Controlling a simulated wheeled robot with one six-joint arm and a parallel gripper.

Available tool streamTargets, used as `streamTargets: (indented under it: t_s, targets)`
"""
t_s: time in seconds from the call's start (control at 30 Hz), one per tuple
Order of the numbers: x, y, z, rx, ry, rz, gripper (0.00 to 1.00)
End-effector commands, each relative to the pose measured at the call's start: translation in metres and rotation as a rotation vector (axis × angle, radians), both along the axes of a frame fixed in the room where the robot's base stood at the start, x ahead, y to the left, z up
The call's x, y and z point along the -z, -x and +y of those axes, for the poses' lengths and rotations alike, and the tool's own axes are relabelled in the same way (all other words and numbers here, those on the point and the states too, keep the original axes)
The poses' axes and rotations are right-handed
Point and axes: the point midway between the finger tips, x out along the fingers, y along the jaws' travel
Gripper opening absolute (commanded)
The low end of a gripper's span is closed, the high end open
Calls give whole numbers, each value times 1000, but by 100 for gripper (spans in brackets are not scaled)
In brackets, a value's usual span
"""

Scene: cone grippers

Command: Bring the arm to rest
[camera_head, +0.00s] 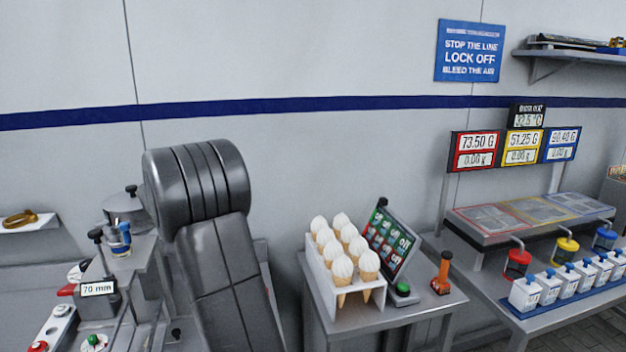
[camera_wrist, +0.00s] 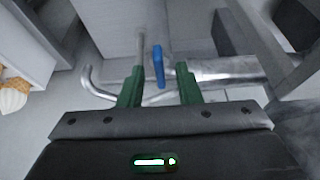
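My gripper (camera_wrist: 158,88) shows in the wrist view with two green fingers spread apart. A blue handle (camera_wrist: 158,66) shows in the gap between the fingers, in front of a metal pipe (camera_wrist: 215,70); I cannot tell how far off it is, and neither finger is seen closed on it. My arm (camera_head: 215,230) rises in front of the wall in the head view, left of the middle. The gripper itself is not visible in the head view.
White containers (camera_head: 525,294) line the right bench. A machine with a 70 mm display (camera_head: 98,289) stands left.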

Motion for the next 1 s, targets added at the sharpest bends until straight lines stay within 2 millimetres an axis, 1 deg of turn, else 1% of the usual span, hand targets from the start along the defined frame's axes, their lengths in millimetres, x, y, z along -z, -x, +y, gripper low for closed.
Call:
streamTargets:
  t_s: [0.07, 0.4, 0.57, 0.67, 0.77, 1.0]
  targets:
    - [4, -1, 0, 0, 1, 1, 31]
    - [3, -1, 0, -10, 0, 0, 31]
    - [-2, 0, 0, 0, -1, -2, 31]
    - [-12, 4, -1, 1, -2, -3, 31]
    - [-28, 10, -2, 0, -3, -3, 31]
    - [-72, 28, -6, -1, -3, -3, 31]
